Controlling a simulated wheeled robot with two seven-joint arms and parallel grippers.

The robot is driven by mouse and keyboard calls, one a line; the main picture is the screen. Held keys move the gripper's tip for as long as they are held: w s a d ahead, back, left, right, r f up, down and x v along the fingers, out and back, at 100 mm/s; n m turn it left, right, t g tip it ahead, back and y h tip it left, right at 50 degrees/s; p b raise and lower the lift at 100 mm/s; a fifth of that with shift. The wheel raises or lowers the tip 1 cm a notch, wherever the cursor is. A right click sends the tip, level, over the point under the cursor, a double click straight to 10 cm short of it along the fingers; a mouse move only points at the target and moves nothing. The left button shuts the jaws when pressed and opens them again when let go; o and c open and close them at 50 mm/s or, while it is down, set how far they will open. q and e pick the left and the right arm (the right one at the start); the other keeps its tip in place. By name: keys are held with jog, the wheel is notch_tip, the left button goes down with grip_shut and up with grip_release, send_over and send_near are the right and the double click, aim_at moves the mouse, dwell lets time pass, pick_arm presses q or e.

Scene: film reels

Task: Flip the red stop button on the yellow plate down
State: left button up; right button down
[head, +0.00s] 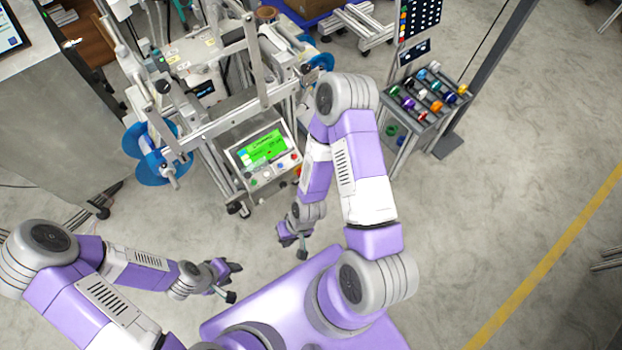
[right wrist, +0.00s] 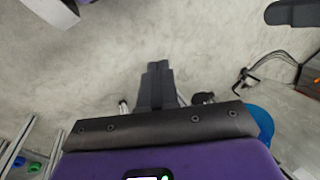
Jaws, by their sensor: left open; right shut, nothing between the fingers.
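The control panel (head: 268,155) has a green screen and a row of small buttons, and stands at the front of the machine. A small orange-yellow part (head: 297,170) shows at the panel's right edge, next to my right arm. I cannot clearly make out the red stop button or its plate; my arm may cover part of them. My right gripper (head: 285,240) is shut and empty, below the panel in the head view. In the right wrist view its closed fingers (right wrist: 157,82) point over bare floor. My left gripper (head: 232,267) is open and empty, lower left of the panel.
Blue reels (head: 152,165) stick out at the machine's left side. A rack of coloured spools (head: 425,95) stands to the right of my right arm. A grey cabinet (head: 50,120) is at the left. The floor between the panel and my grippers is clear.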

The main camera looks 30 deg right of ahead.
notch_tip(320, 180, down, 10)
jog(key=s+a+m+g+y+b, duration=0.1)
jog(key=m+y, duration=0.7)
jog(key=m, duration=0.5)
jog(key=w+d+f+m+t+y+b, duration=0.1)
jog(key=w+d+f+m+t, duration=0.25)
jog(key=w+m+t, duration=0.45)
jog(key=d+f+m+t+h, duration=0.1)
jog(key=d+m+t+h, duration=0.4)
jog(key=d, duration=0.4)
jog(key=w+d+f+m+t+h, duration=0.1)
jog(key=d+f+m+t+h, duration=0.1)
jog(key=d+m+t+h, duration=0.3)
jog(key=d+m+h, duration=0.1)
jog(key=d+h, duration=0.1)
jog(key=d, duration=0.2)
jog(key=shift+w+d+f+m, duration=0.15)
jog(key=shift+f+m, duration=0.15)
jog(key=shift+b, duration=0.3)
